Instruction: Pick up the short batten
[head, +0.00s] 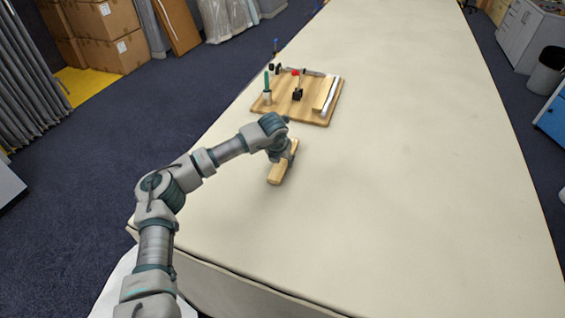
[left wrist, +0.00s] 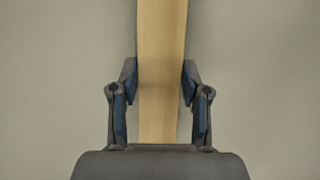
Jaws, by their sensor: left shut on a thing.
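The short batten (head: 277,176) is a light wooden bar near the table's left side, in front of the wooden board. In the left wrist view the batten (left wrist: 161,45) runs from the top edge down between the fingers. My left gripper (head: 287,155) is over the batten in the head view, partly hidden by its own wrist. In the left wrist view the left gripper (left wrist: 160,90) is shut on the batten, a finger on each side. Whether the batten touches the cloth is hard to tell. My right gripper is not in view.
A wooden board (head: 310,113) behind the batten holds a green-topped item (head: 267,88), a black and red clamp-like item (head: 297,90) and a pale bar (head: 329,95). The long cloth table (head: 430,170) is clear to the right and far back.

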